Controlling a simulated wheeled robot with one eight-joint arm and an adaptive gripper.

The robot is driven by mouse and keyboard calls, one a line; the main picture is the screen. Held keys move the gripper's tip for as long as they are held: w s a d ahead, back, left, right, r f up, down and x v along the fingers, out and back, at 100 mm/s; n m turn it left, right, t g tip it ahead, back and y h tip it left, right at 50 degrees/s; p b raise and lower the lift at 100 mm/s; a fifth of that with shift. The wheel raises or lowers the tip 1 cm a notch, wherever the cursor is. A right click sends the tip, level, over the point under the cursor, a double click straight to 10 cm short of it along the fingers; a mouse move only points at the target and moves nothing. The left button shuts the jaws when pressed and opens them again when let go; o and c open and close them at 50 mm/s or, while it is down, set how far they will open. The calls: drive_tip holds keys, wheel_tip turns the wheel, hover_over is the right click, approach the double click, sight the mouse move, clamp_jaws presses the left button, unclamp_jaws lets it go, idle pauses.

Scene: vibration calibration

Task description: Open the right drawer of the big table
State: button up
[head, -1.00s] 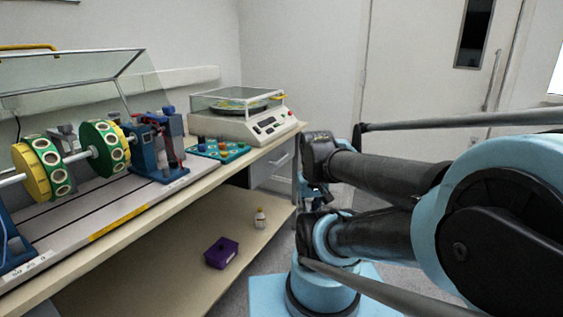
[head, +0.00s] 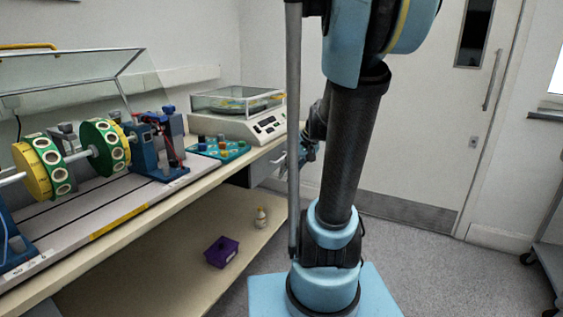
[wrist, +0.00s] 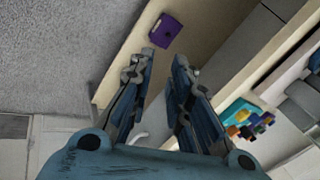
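The big table (head: 120,222) runs along the left of the head view, with a lower shelf. The grey drawer unit (head: 268,170) sits under its right end, partly hidden by my arm. I cannot make out its handle or whether a drawer stands open. My gripper (wrist: 163,58) is open and empty in the wrist view, its two fingers apart, above the table's edge area. In the head view my gripper is small and mostly hidden behind my arm, close to the right of the drawer unit. I cannot tell whether it touches the unit.
A boxed instrument (head: 240,118), a green tray (head: 218,148) and a rotor rig (head: 100,145) are on the tabletop. Floor is free toward the door (head: 420,120).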

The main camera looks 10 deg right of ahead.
drive_tip(key=w+d+m+t+y, duration=0.1)
drive_tip(key=w+d+y, duration=0.15)
drive_tip(key=w, duration=0.75)
drive_tip(key=w+d+m+t+y, duration=0.1)
drive_tip(key=w+d+t+y, duration=0.15)
drive_tip(key=w, duration=0.65)
drive_tip(key=m+t+y, duration=0.3)
approach(282, 158)
drive_tip(key=x, duration=1)
drive_tip(key=shift+w+f, duration=0.25)
drive_tip(key=shift+w, duration=0.35)
drive_tip(key=shift+d, duration=0.1)
